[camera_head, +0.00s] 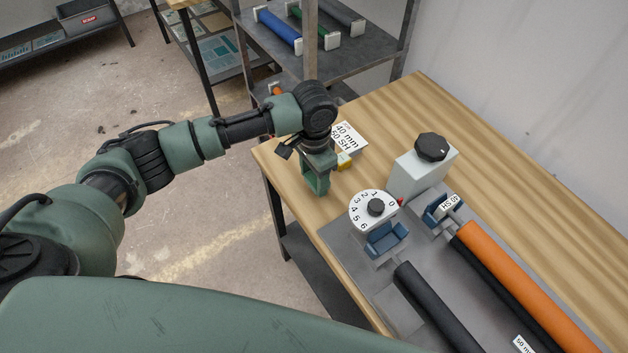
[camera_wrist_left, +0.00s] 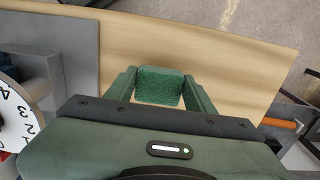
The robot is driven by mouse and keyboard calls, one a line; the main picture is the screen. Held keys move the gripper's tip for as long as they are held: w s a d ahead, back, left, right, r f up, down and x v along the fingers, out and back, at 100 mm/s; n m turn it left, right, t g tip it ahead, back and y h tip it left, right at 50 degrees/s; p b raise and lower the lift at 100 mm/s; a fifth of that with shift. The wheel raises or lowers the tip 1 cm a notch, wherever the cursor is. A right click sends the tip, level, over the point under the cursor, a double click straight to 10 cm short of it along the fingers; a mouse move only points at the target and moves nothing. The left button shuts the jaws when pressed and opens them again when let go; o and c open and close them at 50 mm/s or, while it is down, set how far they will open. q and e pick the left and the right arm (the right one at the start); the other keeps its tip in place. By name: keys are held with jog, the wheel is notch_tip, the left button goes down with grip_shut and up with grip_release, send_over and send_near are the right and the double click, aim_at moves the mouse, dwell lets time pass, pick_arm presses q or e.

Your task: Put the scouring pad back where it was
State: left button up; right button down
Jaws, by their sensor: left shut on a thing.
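The green scouring pad (camera_wrist_left: 160,86) sits between the two green fingers of my left gripper (camera_wrist_left: 160,92) in the left wrist view. My left gripper (camera_head: 317,188) is shut on it. In the head view the gripper points down at the near left end of the wooden table (camera_head: 460,115), left of the numbered dial. The pad is hard to tell from the green fingers there. I cannot tell whether the pad touches the tabletop. My right gripper is in neither view.
A dial (camera_head: 363,203) and a grey box with a black knob (camera_head: 420,165) stand right of my gripper. A card (camera_head: 347,136) and a small yellow thing (camera_head: 345,161) are beside my gripper. The table's far side is clear.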

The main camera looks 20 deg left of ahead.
aim_at(314, 179)
pick_arm(q)
notch_tip(314, 179, down, 2)
jog(key=shift+f, duration=0.25)
jog(key=shift+f, duration=0.15)
jog(key=o, duration=1.2)
notch_tip(314, 179, up, 12)
jog(key=shift+r+b, duration=0.2)
jog(key=shift+b, duration=0.4)
